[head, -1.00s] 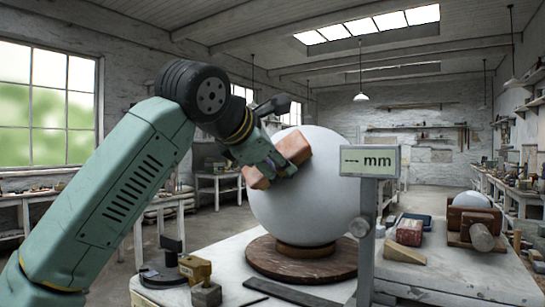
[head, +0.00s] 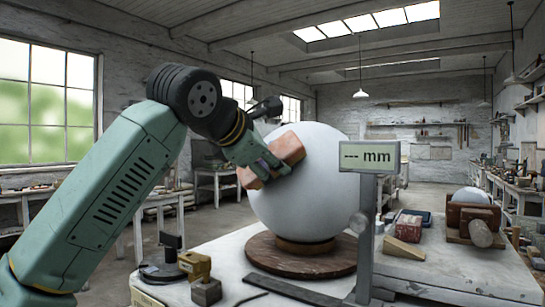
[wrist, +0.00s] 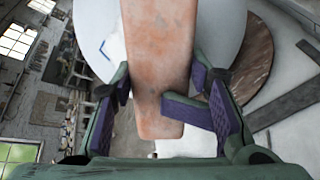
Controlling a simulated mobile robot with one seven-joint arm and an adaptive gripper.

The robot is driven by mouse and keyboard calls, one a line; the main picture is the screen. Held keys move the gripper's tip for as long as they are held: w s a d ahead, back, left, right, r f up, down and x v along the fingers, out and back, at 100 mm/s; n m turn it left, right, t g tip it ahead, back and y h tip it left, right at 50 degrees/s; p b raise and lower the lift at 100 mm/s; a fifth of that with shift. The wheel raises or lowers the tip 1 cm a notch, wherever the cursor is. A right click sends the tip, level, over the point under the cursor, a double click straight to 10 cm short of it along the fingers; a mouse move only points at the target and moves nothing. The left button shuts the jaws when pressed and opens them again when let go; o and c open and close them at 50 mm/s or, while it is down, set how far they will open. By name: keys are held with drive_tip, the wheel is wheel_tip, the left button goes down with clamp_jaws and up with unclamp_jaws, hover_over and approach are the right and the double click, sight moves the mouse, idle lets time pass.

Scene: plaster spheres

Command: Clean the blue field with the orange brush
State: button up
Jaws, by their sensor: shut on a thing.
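My gripper (head: 264,162) is shut on an orange-brown block (head: 289,148), which I take for the orange brush; no bristles show. In the wrist view the block (wrist: 160,60) lies between the purple finger pads of my gripper (wrist: 164,98). The block is tilted in front of the upper left of a large white plaster sphere (head: 318,195); I cannot tell whether they touch. In the wrist view a thin blue angled line (wrist: 105,50) marks the sphere left of the block. It may be a corner of the blue field; the block hides the rest.
The sphere stands on a round brown wooden board (head: 300,262) on a pale table. A grey post with an "mm" display (head: 370,156) rises at the sphere's right. A brass-coloured block (head: 195,265) and a dark stand (head: 165,268) are at the front left.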

sight(283, 146)
drive_tip(key=shift+w+a+f, duration=0.1)
drive_tip(key=shift+a+f, duration=0.15)
drive_tip(key=shift+a, duration=0.05)
drive_tip(key=shift+s+d+r+p, duration=0.2)
drive_tip(key=shift+d+r+p, duration=0.25)
drive_tip(key=shift+d+r, duration=0.35)
drive_tip(key=shift+s+d+r+p, duration=0.15)
drive_tip(key=shift+d+r+p, duration=0.35)
drive_tip(key=shift+d, duration=0.5)
drive_tip(key=shift+w+a+f+b, duration=0.2)
drive_tip(key=shift+a+f+b, duration=0.15)
drive_tip(key=shift+a+f, duration=0.45)
drive_tip(key=shift+w+a+f+b, duration=0.15)
drive_tip(key=shift+a+f+b, duration=0.3)
drive_tip(key=shift+a, duration=0.55)
drive_tip(key=shift+d, duration=0.1)
